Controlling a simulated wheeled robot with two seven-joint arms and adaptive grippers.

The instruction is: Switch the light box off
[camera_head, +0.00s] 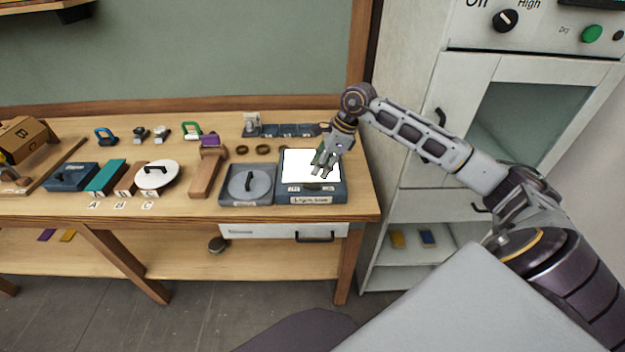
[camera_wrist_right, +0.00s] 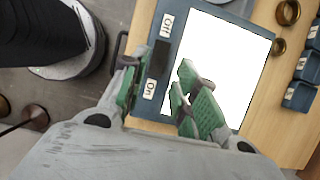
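The light box (camera_head: 335,192) is a dark blue box at the right end of the workbench. Its top panel glows white. In the right wrist view the light box (camera_wrist_right: 172,22) has a dark switch strip (camera_wrist_right: 158,60) between an "Off" label (camera_wrist_right: 167,25) and an "On" label (camera_wrist_right: 150,88). My right gripper (camera_head: 323,168) hangs over the light box in the head view. In the wrist view its green-padded fingers (camera_wrist_right: 160,97) stand apart and empty, one near the box's front edge, the other over the white panel. Contact cannot be told. My left gripper is not in view.
A grey round-dial box (camera_head: 248,184) stands directly left of the light box. Rings (camera_head: 263,150) and small blue bins (camera_head: 290,130) lie behind. A drawer with a dark handle (camera_head: 315,238) is below. A white cabinet (camera_head: 420,150) stands to the right.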

